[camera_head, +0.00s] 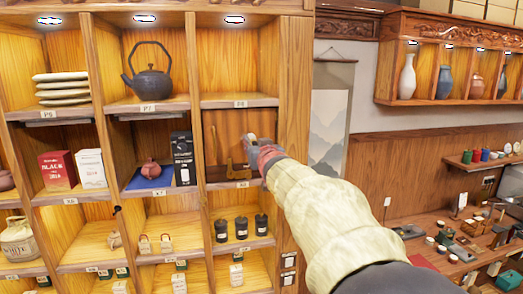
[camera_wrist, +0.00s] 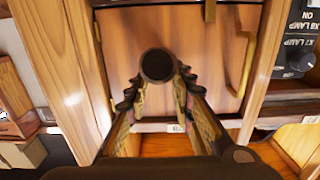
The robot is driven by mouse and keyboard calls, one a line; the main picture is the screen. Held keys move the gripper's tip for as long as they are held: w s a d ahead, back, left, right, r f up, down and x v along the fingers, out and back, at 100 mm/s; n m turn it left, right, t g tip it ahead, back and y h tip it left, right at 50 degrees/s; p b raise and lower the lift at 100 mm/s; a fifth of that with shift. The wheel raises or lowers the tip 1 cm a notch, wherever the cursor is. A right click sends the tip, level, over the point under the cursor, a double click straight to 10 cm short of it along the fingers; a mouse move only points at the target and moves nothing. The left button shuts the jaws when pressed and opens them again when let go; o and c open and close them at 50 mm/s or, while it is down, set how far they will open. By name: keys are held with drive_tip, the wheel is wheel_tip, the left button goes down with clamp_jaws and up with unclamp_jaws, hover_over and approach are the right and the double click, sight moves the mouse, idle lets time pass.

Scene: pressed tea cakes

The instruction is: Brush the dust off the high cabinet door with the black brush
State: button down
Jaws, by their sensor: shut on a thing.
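The high cabinet door (camera_head: 226,135) is a brown wooden panel in the right column of the shelf unit, below an empty compartment. It fills much of the wrist view (camera_wrist: 205,55), with a curved brass handle (camera_wrist: 246,65) at its right side. My gripper (camera_head: 264,150) is at the right edge of the door in the head view. In the wrist view my gripper (camera_wrist: 157,88) is shut on the black brush (camera_wrist: 157,65), seen as a dark round end in front of the door. Its bristles are hidden, so contact with the door cannot be told. Dust is not clearly distinguishable.
A dark iron kettle (camera_head: 149,78) is up left. A hanging scroll (camera_head: 330,115) is to the right.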

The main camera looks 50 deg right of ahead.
drive_tip(key=w+a+b, duration=0.1)
drive_tip(key=b, duration=0.1)
drive_tip(key=w+a+b, duration=0.1)
drive_tip(key=a+b, duration=0.1)
drive_tip(key=shift+a+b, duration=0.2)
drive_tip(key=shift+b, duration=0.2)
idle(0.4)
drive_tip(key=p+v, duration=0.1)
drive_tip(key=v, duration=0.5)
drive_tip(key=shift+f, duration=0.2)
drive_tip(key=shift+s, duration=0.1)
